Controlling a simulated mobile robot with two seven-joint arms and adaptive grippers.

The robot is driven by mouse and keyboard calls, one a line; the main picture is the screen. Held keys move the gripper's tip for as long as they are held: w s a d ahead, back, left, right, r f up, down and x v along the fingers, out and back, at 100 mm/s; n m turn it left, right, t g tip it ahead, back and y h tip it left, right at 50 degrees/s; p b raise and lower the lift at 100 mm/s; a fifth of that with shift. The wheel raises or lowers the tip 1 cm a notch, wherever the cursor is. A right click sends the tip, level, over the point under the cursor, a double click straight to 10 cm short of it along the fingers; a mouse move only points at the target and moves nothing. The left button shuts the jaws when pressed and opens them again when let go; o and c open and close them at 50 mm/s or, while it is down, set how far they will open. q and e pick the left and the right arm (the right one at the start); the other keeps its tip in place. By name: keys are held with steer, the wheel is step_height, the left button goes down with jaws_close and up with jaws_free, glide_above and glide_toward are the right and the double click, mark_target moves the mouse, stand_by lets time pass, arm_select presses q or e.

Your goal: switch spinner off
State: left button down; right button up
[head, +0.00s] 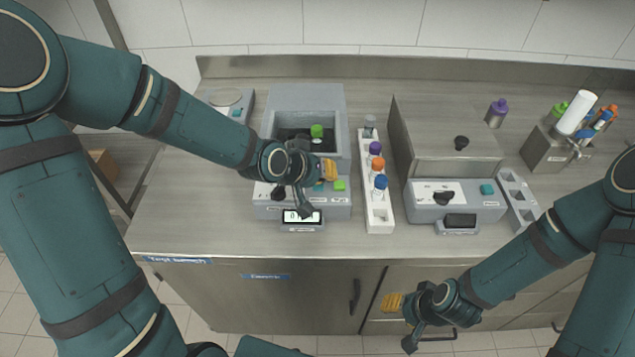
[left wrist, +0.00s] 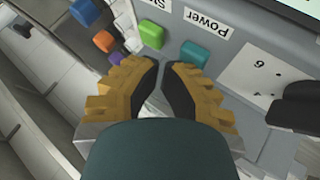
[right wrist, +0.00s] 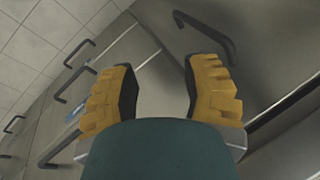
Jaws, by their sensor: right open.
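A grey device (head: 268,202) stands left of centre with an open chamber (head: 342,140) holding a green-capped tube (head: 316,131). Its display (head: 303,217) is lit. Its front panel has a teal button (left wrist: 195,53) by the label "Power" and a green button (left wrist: 151,33); the green one also shows in the head view (head: 340,186). Whether this device is the spinner, I cannot read. My left gripper (head: 330,172) is above this panel, fingertips nearly together, empty, close to the teal button; contact is unclear. My right gripper (head: 391,302) is open and empty before the cabinet fronts.
A white rack (head: 378,215) with capped tubes stands right of the device. Further right is a lidded device (head: 445,140) with a dark display (head: 460,221) and teal button (head: 487,189). A holder (head: 545,150) with several tubes stands at the far right.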

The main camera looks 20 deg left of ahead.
arm_select(q)
steer(key=shift+f, duration=0.2)
stand_by(0.4)
steer(key=shift+r, duration=0.1)
steer(key=shift+r+p, duration=0.4)
steer(key=shift+r, duration=0.2)
step_height(320, 180, up, 6)
steer(key=p, duration=0.5)
stand_by(0.4)
